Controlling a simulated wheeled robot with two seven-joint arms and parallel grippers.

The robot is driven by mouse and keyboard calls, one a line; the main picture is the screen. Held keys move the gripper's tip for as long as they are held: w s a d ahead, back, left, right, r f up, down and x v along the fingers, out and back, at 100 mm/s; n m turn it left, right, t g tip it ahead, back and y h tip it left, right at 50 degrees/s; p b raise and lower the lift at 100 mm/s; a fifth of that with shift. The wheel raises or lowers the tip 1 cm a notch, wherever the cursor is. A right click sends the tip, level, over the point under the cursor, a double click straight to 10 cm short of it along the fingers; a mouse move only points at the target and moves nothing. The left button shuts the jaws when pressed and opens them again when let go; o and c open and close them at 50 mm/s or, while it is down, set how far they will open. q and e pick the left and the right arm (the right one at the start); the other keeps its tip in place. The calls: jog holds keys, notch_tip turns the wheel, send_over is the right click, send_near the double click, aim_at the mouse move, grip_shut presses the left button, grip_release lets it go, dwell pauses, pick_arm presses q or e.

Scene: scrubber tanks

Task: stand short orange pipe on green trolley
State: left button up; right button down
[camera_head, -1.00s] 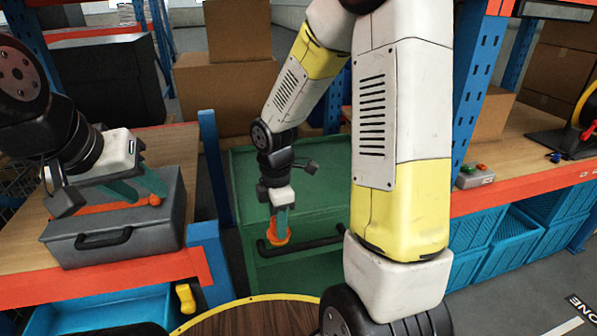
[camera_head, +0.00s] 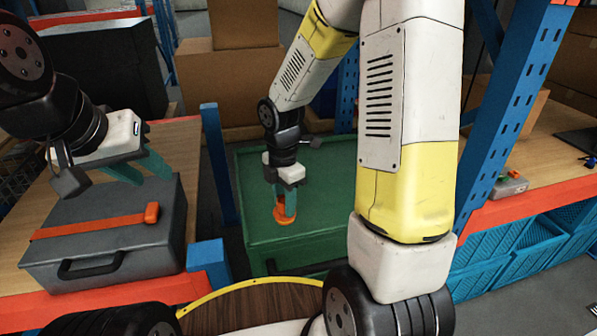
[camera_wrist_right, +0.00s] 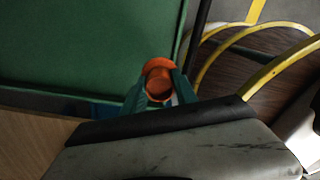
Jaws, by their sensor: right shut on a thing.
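The short orange pipe (camera_head: 283,217) is upright in my right gripper (camera_head: 287,206), whose green fingers are shut on it. In the head view it appears over the front part of the green trolley (camera_head: 320,180). The right wrist view shows the pipe's open end and flange (camera_wrist_right: 158,80) near the trolley's edge (camera_wrist_right: 90,92). I cannot tell whether the pipe's base touches the trolley top. My left gripper (camera_head: 143,170) is open and empty above a grey case (camera_head: 150,225).
The grey case with an orange strap (camera_head: 95,227) lies on the left workbench. Cardboard boxes (camera_head: 225,85) stand behind the trolley. A blue rack post (camera_head: 512,110) rises at the right. The rest of the trolley top looks clear.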

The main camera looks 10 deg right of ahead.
jog(key=w+d, duration=0.2)
jog(key=w, duration=0.1)
jog(key=w+d+f, duration=0.1)
jog(key=w+d, duration=0.1)
jog(key=w, duration=0.2)
jog(key=w+d, duration=0.2)
jog(key=w, duration=0.2)
jog(key=shift+d+f, duration=0.15)
jog(key=shift+d, duration=0.2)
jog(key=shift+f, duration=1.75)
jog(key=c, duration=1)
grip_release()
jog(key=shift+f, duration=0.15)
jog(key=shift+o, duration=0.2)
notch_tip(320, 180, up, 12)
jog(key=s+r+m+t, duration=0.3)
jog(key=s+r+m, duration=0.7)
jog(key=s+r, duration=0.15)
jog(key=s+a+r+m+t+y, duration=0.2)
jog(key=s+r+m+t, duration=0.1)
jog(key=s+m, duration=0.9)
jog(key=shift+a+r, duration=0.15)
jog(key=shift+r, duration=0.15)
